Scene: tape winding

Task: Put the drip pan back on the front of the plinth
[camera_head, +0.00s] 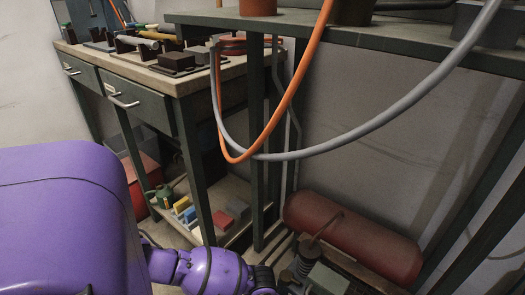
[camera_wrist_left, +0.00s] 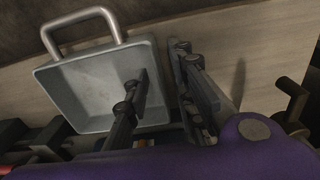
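The drip pan (camera_wrist_left: 95,88) is a shallow grey square tray with a bar handle (camera_wrist_left: 82,27), seen in the left wrist view. It lies against a pale, wood-like surface (camera_wrist_left: 255,50). My left gripper (camera_wrist_left: 165,80) has its dark fingers apart, one over the inside of the pan and the other just outside its right wall. The wall is between them; I cannot tell whether either finger touches it. In the head view, the pan and left fingertips do not show. I cannot pick out the plinth with certainty. My right gripper is not in view.
A workbench (camera_head: 190,82) with drawers stands at the back left. An orange hose (camera_head: 285,100) and a grey hose (camera_head: 370,130) hang from the nearer table (camera_head: 350,28). A red tank (camera_head: 355,240) lies low at the right. A dark knob (camera_wrist_left: 292,95) stands right of the left gripper.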

